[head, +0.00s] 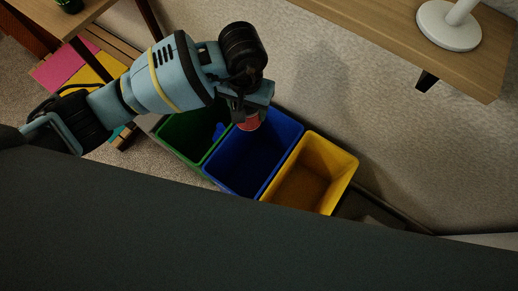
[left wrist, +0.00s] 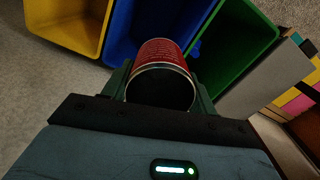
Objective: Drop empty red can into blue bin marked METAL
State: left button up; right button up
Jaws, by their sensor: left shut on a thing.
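My left gripper (left wrist: 160,90) is shut on the red can (left wrist: 163,52). In the left wrist view the can lies between the two fingers, with its dark round end with a pale rim toward the camera. In the head view the red can (head: 250,122) shows partly below the left gripper (head: 247,112), over the blue bin's upper left part near the green bin. The blue bin (head: 240,185) stands in the middle of the row; it also shows in the left wrist view (left wrist: 122,30). No METAL marking is legible. My right gripper is not in view.
A green bin (head: 178,140) stands left of the blue bin and a yellow bin (head: 335,177) right of it. A wooden shelf (head: 400,35) with a white round base (head: 447,30) is at the upper right. Coloured sheets (head: 65,67) lie at the left.

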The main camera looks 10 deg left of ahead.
pick_arm(q)
jog(key=f+b, duration=0.1)
jog(key=f, duration=0.1)
jog(key=s+f+b, duration=0.1)
jog(key=f+b, duration=0.1)
jog(key=f, duration=0.1)
jog(key=shift+s, duration=0.2)
notch_tip(320, 180, down, 12)
jog(key=b, duration=0.7)
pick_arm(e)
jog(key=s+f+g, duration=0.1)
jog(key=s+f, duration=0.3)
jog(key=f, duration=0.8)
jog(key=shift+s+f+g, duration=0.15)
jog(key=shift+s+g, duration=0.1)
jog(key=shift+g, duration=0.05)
pick_arm(q)
jog(key=o, duration=1)
jog(key=shift+s, duration=0.1)
jog(key=shift+c, duration=0.2)
jog(key=shift+o, duration=0.3)
jog(key=shift+a, duration=0.1)
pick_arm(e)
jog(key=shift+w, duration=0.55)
